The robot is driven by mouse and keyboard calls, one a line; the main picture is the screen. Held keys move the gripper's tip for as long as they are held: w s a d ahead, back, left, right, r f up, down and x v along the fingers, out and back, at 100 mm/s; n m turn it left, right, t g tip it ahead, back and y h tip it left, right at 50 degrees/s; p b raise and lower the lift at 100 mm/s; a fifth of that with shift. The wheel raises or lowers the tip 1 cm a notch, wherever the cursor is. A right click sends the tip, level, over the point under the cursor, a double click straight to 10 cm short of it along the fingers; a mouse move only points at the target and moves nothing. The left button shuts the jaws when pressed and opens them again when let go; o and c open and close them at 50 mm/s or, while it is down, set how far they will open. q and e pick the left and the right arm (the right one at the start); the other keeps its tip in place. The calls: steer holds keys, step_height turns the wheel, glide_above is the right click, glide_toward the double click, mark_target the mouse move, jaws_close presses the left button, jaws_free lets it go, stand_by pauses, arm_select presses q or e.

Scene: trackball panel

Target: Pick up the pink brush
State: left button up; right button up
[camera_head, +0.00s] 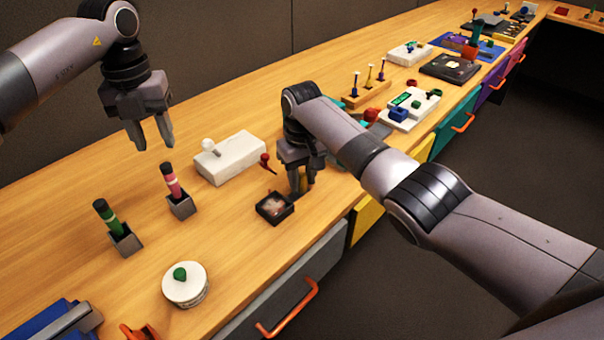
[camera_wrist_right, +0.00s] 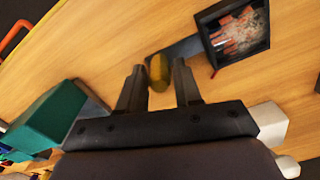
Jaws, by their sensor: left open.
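The pink brush (camera_head: 172,181) stands upright, leaning slightly, in a small grey holder (camera_head: 181,207) in the head view. Its dark end points up. My left gripper (camera_head: 153,147) is open and empty, fingers down, above and slightly left of the brush, apart from it. My right gripper (camera_head: 303,190) is low over the table, right of the brush, beside a small black tray (camera_head: 275,207). In the right wrist view a yellow rounded object (camera_wrist_right: 159,72) shows between its fingers (camera_wrist_right: 159,75); I cannot tell whether they grip it.
A similar green brush (camera_head: 106,217) stands in a grey holder (camera_head: 125,240) left of the pink one. A white block (camera_head: 230,158) lies behind, and a white round container (camera_head: 185,285) with a green knob is in front. Bare wood lies between them.

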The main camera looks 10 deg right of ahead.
jaws_close()
arm_select(q)
steer(key=shift+o, duration=0.9)
